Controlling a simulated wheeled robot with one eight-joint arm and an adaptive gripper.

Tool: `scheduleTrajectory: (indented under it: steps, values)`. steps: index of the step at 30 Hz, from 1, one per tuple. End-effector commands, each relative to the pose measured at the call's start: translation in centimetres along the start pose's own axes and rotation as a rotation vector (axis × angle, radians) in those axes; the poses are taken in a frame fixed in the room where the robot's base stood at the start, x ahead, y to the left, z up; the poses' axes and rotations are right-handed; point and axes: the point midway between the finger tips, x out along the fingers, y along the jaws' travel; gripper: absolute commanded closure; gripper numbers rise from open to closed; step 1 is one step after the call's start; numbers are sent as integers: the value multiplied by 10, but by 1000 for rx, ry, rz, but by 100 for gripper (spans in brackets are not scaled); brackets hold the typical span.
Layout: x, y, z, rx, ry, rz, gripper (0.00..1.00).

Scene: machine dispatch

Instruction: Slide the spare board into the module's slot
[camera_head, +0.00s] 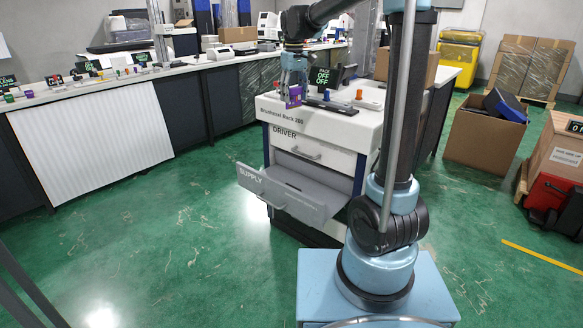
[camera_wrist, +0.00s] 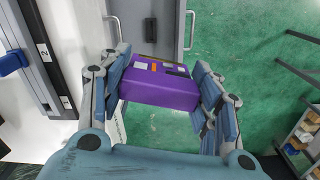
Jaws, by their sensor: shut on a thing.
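My gripper (camera_head: 294,78) is shut on a purple board (camera_head: 293,97) above the front left edge of the white cabinet's top. The slot opening itself is not clear in either view.
The cabinet (camera_head: 320,125) has an open SUPPLY drawer (camera_head: 295,192) below a shut DRIVER drawer (camera_head: 310,157). An orange knob (camera_head: 359,94) and a blue part (camera_wrist: 12,62) are near the module. A cardboard box (camera_head: 485,135) stands right; green floor is clear at left.

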Motion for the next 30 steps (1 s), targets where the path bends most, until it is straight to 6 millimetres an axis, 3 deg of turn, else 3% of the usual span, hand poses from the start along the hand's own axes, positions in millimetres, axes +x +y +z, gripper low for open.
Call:
scheduleTrajectory:
  steps: [1,9,21,25,30]
  values:
    - [21,3,-11,68,0,0,66]
    - [127,15,-46,476,1,0,66]
    - [278,23,-59,1062,1,-1,66]
    - [312,23,-57,1202,1,-1,66]
    - [336,23,-53,1303,1,-1,66]
